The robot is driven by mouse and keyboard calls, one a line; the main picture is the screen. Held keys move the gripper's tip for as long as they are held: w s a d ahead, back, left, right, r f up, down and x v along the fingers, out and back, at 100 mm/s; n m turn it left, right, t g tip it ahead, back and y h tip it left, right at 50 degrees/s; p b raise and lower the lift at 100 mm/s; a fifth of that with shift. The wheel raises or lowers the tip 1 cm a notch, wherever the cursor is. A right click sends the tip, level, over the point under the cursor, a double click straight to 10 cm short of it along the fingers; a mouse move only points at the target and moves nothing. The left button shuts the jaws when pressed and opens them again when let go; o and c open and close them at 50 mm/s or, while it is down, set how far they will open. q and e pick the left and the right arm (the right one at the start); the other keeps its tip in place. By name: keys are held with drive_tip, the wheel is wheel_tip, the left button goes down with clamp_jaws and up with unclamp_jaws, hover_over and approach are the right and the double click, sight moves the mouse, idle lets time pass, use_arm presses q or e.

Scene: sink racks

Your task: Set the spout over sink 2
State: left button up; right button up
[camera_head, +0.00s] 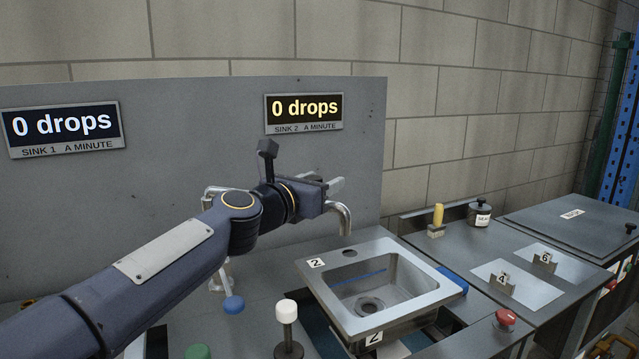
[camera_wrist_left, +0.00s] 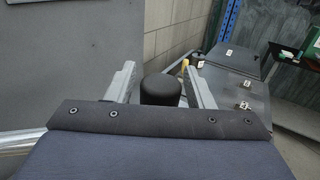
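The sink 2 basin (camera_head: 434,298) is a steel tub marked "2", right of centre in the head view. A curved metal spout (camera_head: 344,215) shows just beyond my left gripper (camera_head: 326,184), its mouth pointing down near the basin's back-left rim. I cannot tell whether the mouth is over the basin. In the left wrist view, my left gripper's fingers (camera_wrist_left: 161,85) are apart on either side of a black round knob (camera_wrist_left: 160,90), with narrow gaps visible. My left arm hides the spout's base and much of its pipe. My right gripper is not in view.
The sink 1 display (camera_head: 62,127) and sink 2 display (camera_head: 304,112) both read 0 drops. A yellow-handled tool (camera_head: 438,215), labelled pot (camera_head: 480,212) and red button (camera_head: 505,317) are at right.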

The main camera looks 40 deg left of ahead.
use_arm(q)
drive_tip(key=s, duration=0.2)
drive_tip(key=s+p, duration=0.1)
drive_tip(key=s, duration=0.4)
drive_tip(key=shift+s+d, duration=0.25)
drive_tip(key=shift+s, duration=0.15)
idle(0.5)
